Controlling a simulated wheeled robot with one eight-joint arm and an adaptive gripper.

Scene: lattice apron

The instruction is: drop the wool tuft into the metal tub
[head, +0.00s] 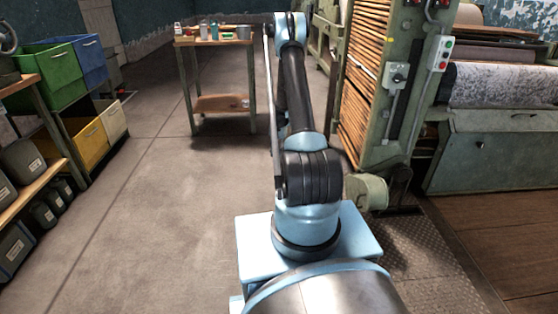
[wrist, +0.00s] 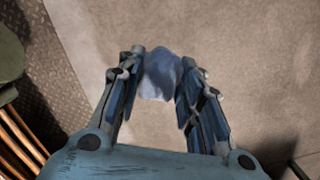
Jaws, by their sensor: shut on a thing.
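In the wrist view my gripper (wrist: 160,88) is shut on a pale blue-grey wool tuft (wrist: 160,75), which sits between the two fingers above bare floor. In the head view my arm stretches forward and its end is hidden behind its own links, so the tuft does not show there. The metal tub (head: 243,33) appears to be the small grey container at the right end of the table in the head view, close to the left of my arm. The tub does not show in the wrist view.
The wooden-topped table (head: 206,42) also holds several small bottles and items, with a low shelf (head: 222,103) below. A green machine with wooden slats (head: 362,75) stands close right of my arm. Coloured bins (head: 50,75) line the left. The floor (head: 170,190) between is clear.

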